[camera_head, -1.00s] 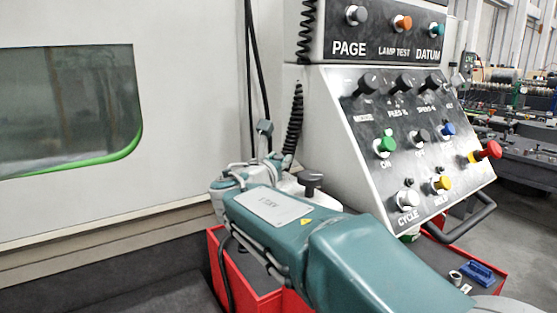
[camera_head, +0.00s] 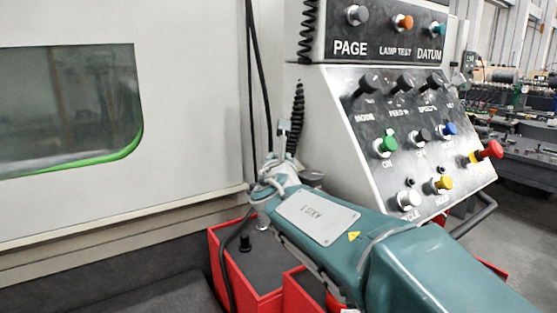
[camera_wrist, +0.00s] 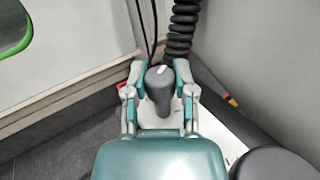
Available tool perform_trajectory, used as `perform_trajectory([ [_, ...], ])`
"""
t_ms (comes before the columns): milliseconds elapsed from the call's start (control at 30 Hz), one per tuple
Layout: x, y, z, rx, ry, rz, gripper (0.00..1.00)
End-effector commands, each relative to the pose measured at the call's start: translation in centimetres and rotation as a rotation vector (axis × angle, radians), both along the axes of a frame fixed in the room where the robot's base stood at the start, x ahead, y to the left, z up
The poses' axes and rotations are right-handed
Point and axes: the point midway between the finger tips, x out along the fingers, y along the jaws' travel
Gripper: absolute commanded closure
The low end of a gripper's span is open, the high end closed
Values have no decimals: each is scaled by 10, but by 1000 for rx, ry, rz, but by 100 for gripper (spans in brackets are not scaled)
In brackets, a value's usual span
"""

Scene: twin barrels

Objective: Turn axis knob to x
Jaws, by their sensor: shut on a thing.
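The axis knob (camera_wrist: 159,90) is dark grey with a white mark on its top. It shows in the wrist view, standing on a light panel (camera_wrist: 228,146) in front of the black coiled cable. My gripper (camera_wrist: 161,72) has one teal-and-grey finger on each side of the knob and is shut on it. The lettering around the knob is hidden or too small to read, so I cannot tell which axis the mark points to.
A slanted control panel (camera_head: 365,145) with several knobs and buttons stands right of my arm. Black coiled cable (camera_wrist: 182,30) hangs behind the knob. A dark round part (camera_wrist: 275,164) is close on the right. Red boxes (camera_head: 217,262) stand below. The machine wall (camera_head: 195,100) is at left.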

Motion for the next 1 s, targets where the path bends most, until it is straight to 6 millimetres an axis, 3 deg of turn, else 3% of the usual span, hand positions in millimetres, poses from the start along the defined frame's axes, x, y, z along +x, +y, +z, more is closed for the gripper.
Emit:
perform_trajectory([
  [33, 0, 0, 0, 1, 1, 0, 61],
  [100, 0, 0, 0, 1, 1, 0, 30],
  [567, 0, 0, 4, 3, -1, -2, 30],
  [1000, 1, 1, 61, 4, -1, -1, 30],
])
